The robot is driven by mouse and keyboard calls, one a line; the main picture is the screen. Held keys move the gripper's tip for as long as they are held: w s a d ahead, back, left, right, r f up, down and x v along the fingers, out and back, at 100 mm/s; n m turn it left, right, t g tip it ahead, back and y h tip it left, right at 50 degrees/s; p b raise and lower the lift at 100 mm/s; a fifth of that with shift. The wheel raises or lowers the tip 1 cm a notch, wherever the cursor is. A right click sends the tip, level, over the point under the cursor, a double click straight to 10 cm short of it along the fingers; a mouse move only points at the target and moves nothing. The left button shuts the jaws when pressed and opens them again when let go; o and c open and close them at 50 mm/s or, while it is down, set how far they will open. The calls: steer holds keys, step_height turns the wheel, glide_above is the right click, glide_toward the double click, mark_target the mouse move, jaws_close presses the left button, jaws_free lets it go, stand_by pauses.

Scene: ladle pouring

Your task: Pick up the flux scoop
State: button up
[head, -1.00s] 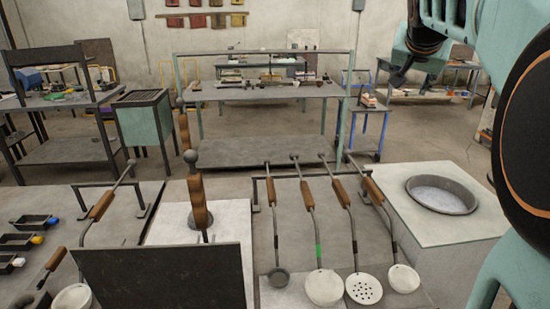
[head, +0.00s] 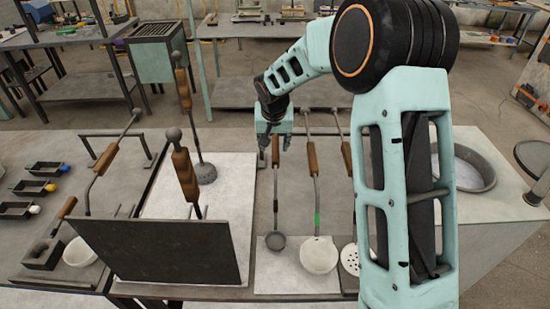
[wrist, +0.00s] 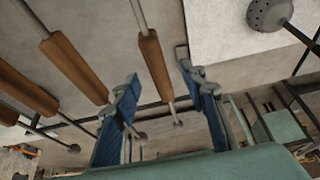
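No label tells which tool is the flux scoop. A small dark-bowled scoop (head: 277,241) hangs leftmost on the right-hand rack, its wooden handle upward. My gripper (head: 275,143) is at the top of that handle in the head view. In the wrist view my gripper (wrist: 162,115) is open, its blue-padded fingers on either side of a wooden handle (wrist: 154,62); I see no contact. Another short wooden-handled tool (head: 65,210) stands by a dark box (head: 42,255) at the left.
Right of the scoop hang a green-banded ladle (head: 319,256) and a perforated skimmer (head: 349,260), partly behind my arm. A dark upright panel (head: 165,250) and tall wooden-handled tools (head: 184,170) stand left. A round basin (head: 472,168) is at right.

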mark_target(276, 152)
steer(key=shift+d+p+x, duration=0.15)
steer(key=shift+p+x, duration=0.3)
steer(key=shift+x, duration=1.5)
steer(key=shift+d+p+x, duration=0.1)
steer(key=shift+p+x, duration=0.35)
steer(key=shift+x, duration=1.45)
steer(key=shift+c, duration=0.4)
jaws_close()
steer(key=shift+w+r, duration=0.1)
